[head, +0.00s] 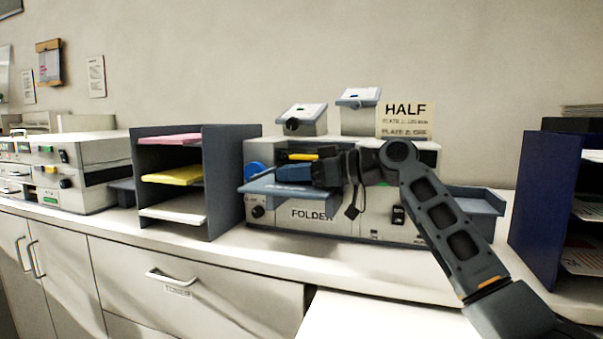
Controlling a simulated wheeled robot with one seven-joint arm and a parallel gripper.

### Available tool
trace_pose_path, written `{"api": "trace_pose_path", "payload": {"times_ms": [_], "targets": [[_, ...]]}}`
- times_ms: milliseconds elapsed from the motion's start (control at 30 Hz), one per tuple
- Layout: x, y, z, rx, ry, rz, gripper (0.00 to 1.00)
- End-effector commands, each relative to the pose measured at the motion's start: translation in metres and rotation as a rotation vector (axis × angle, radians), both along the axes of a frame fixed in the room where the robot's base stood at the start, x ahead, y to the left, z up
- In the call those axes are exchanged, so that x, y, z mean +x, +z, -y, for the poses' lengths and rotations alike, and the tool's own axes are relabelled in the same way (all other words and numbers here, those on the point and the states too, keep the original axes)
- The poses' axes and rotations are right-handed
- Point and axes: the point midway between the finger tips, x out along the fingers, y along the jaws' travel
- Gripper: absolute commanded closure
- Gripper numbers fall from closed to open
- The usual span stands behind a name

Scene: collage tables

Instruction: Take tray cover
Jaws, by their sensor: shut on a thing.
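The folder machine (375,225) is a pale box on the counter, with a "FOLDER" label on its front. A slate-blue plate (265,188), which looks like the tray cover, lies slightly tilted at the machine's front left. My gripper (306,174) reaches in from the right at the plate's upper right side. It is shut, apparently on the plate, with a small blue part showing at the jaws. The exact contact is hidden by the gripper and too small to make out. I cannot tell whether the plate is clear of the machine.
A slate sorter (222,185) with pink, yellow and white sheets stands close on the left. A dark blue rack (542,205) stands on the right. A "HALF" sign (405,118) and two small grey devices (303,118) stand on top at the back. The counter's front strip is clear.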

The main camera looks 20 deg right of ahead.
Motion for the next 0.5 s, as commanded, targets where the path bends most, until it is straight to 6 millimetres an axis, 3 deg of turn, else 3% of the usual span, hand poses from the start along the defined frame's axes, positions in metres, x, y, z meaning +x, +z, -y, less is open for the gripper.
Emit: {"api": "trace_pose_path", "payload": {"times_ms": [267,300,500], "targets": [[-0.0001,0.0003,-0.0023,0.001,0.0,0.001,1.0],[-0.0001,0.0002,-0.0022,0.0,0.0,0.0,0.79],[-0.0001,0.0003,-0.0021,0.0,0.0,0.0,0.6]]}}
